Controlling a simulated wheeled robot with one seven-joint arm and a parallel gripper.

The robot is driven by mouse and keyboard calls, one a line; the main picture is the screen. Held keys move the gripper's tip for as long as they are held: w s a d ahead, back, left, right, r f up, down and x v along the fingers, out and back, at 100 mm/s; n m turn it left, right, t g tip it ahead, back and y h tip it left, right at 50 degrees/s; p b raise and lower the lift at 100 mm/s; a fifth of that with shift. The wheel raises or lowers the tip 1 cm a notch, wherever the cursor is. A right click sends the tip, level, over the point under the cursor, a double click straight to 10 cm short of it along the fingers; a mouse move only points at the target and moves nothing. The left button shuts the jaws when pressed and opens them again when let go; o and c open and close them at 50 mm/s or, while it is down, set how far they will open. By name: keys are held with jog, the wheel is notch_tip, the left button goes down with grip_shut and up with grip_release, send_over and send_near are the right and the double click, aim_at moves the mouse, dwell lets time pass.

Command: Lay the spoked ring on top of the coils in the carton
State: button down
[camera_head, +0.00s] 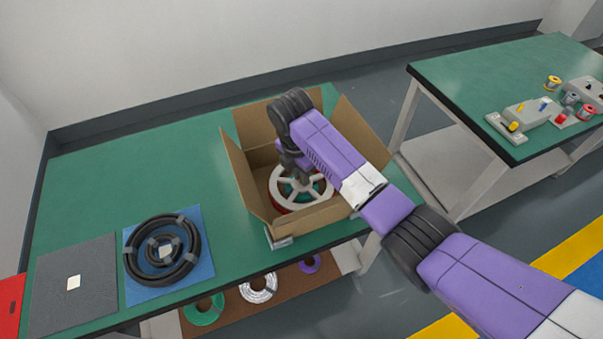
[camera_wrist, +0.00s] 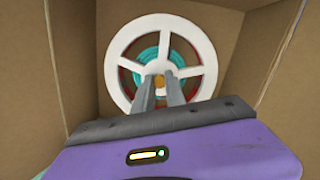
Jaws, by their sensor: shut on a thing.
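The open carton (camera_head: 243,180) stands on the green table with its flaps spread outward. The white spoked ring (camera_head: 316,191) is inside the carton, over red and teal coils. In the wrist view the ring (camera_wrist: 122,50) faces the camera, and the teal coil (camera_wrist: 150,55) and a red coil (camera_wrist: 126,82) show between its spokes. My gripper (camera_wrist: 160,84) reaches down into the carton and is shut on the ring near its middle. In the head view my wrist hides part of the ring. I cannot tell whether the ring touches the coils.
A black coil (camera_head: 133,262) lies on a blue mat to the left, beside a dark grey mat (camera_head: 80,300). Green, white and purple coils (camera_head: 258,289) lie on a shelf below. A second table (camera_head: 450,80) with spools and a device stands at right. The carton walls close in around my gripper.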

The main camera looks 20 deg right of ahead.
aim_at(298, 185)
jog(key=shift+f, duration=0.15)
jog(key=c, duration=1.4)
grip_release()
jog(key=shift+s+a+r+p, duration=0.15)
jog(key=shift+r+p, duration=0.25)
jog(key=shift+r, duration=1.8)
jog(key=shift+a+r+p, duration=0.3)
jog(key=shift+r+p, duration=0.05)
jog(key=shift+r, duration=1.85)
jog(key=shift+s+a+r+p, duration=0.15)
jog(key=shift+r+p, duration=0.25)
jog(key=shift+r, duration=1.8)
